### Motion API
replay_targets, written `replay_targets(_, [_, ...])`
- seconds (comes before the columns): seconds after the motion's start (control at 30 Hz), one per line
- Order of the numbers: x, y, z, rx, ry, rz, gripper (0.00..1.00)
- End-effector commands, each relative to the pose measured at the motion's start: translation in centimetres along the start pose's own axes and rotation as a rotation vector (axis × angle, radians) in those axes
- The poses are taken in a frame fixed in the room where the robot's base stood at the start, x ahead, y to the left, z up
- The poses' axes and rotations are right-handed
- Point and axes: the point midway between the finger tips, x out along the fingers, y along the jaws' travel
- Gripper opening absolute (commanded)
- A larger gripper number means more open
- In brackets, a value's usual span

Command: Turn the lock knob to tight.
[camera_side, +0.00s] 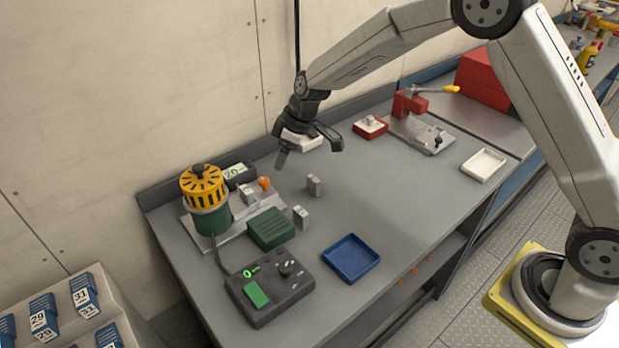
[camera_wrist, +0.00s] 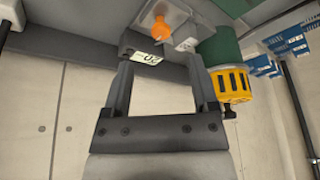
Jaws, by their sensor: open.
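An orange knob (camera_side: 264,183) stands on a small metal fixture beside the green and yellow machine (camera_side: 206,200). It also shows in the wrist view (camera_wrist: 160,28), beyond the fingertips. I see no tight mark on it, and its turn position is too small to tell. My gripper (camera_side: 309,154) is open and empty, above the back of the bench and to the right of the orange knob, apart from it. In the wrist view my two fingers (camera_wrist: 160,58) are spread wide. A dark box with a pale "20" label (camera_side: 235,172) lies behind the orange knob.
A black control box (camera_side: 268,287) with a dark knob and green button sits in front. A green block (camera_side: 270,229), small grey blocks (camera_side: 314,185) and a blue tray (camera_side: 351,259) are nearby. A red clamp (camera_side: 409,103) stands at right.

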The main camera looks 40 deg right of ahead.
Motion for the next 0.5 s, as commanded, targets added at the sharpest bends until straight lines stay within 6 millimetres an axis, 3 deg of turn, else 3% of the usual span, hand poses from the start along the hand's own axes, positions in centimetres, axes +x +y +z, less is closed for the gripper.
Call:
replay_targets(0.2, [1.08, 0.19, -1.41, -0.052, 0.018, -0.014, 0.76])
replay_targets(0.5, [1.39, 0.19, -1.44, -0.054, 0.018, -0.015, 0.76])
